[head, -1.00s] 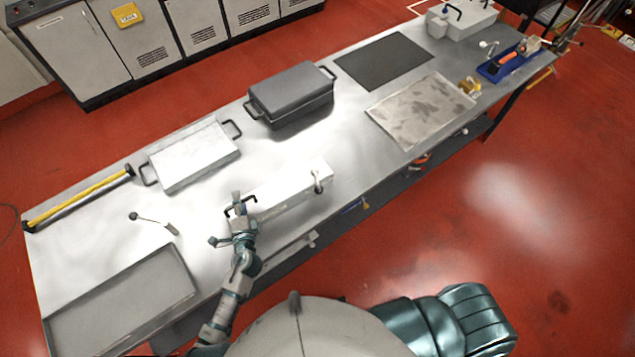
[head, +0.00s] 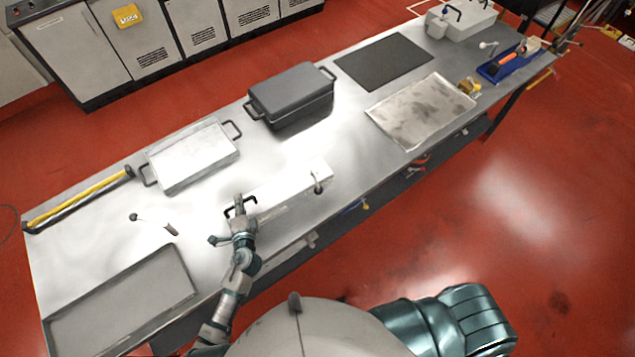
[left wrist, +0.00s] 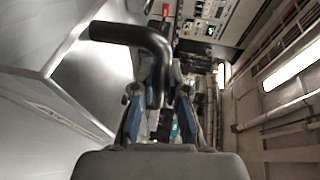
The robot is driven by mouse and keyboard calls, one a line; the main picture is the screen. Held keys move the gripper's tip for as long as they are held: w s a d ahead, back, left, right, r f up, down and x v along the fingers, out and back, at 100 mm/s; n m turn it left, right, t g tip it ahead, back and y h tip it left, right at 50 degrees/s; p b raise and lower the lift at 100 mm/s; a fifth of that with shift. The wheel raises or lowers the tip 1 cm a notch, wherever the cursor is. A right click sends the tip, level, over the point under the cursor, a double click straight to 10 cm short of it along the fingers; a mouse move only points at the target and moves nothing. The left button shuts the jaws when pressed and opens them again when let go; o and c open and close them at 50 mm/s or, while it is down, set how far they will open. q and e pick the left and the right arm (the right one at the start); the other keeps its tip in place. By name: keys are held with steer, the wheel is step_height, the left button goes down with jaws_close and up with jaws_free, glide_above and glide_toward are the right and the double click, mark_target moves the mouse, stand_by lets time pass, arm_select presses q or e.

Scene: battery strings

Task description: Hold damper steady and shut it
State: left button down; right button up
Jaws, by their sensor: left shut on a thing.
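The damper appears to be the long white box (head: 285,192) in the middle of the bench's near side. A bent black handle (head: 229,211) is at its left end and a small lever (head: 318,185) is on its right end. My left gripper (head: 240,203) is at the handle end. In the left wrist view the black handle (left wrist: 130,35) bends down between the fingers of my left gripper (left wrist: 160,105), which is shut on it. The gripper hides part of the handle and the box's left end. My right gripper is not in view.
A white lidded tray (head: 195,158), a dark grey case (head: 290,95) and a black mat (head: 384,62) lie behind. A grey tray (head: 120,300) is at the front left. A stained metal plate (head: 420,110) lies right.

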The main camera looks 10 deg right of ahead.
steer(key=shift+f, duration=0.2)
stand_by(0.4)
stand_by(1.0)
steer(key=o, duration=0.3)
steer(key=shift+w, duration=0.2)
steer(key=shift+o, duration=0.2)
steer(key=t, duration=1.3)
glide_toward(320, 193)
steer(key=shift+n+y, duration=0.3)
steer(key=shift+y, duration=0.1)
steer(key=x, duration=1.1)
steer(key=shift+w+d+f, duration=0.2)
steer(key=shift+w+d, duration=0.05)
